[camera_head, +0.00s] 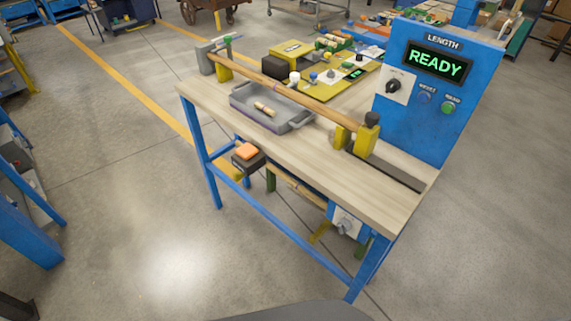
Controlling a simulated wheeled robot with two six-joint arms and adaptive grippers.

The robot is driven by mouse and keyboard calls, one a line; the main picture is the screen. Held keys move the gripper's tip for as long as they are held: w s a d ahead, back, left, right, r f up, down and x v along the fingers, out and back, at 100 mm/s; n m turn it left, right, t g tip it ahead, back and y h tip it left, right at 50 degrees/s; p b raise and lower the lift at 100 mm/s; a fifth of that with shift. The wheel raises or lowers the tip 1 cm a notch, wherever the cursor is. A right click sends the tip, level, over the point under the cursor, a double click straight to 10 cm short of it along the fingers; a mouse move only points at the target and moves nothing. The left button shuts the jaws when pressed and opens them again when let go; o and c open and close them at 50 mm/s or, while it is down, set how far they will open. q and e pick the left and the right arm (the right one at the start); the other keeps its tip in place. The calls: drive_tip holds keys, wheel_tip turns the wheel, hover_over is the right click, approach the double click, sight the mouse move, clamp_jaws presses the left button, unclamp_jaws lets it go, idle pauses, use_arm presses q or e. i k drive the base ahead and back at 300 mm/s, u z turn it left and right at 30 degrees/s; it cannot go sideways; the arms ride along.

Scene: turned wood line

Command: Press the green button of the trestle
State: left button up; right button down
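A green button (449,108) sits at the lower right of the blue panel (407,128) that stands at the right end of the wooden-topped bench (340,172). A blue button (424,97) is to its left. The panel's display (436,64) reads READY in green under the word LENGTH. A wooden rod (300,99) lies across yellow supports (356,139) on the bench. Nothing touches the green button. Neither of my grippers shows in the head view.
A grey tray (270,109) with a small wooden piece lies under the rod. A black knob (393,87) is on the panel. A dark box with an orange top (247,152) hangs below the front edge. The floor in front and to the right is clear.

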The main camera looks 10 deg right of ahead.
sight(447, 108)
drive_tip(key=z, duration=1.6)
drive_tip(key=k, duration=0.65)
drive_tip(key=u, duration=1)
drive_tip(key=i, duration=0.5)
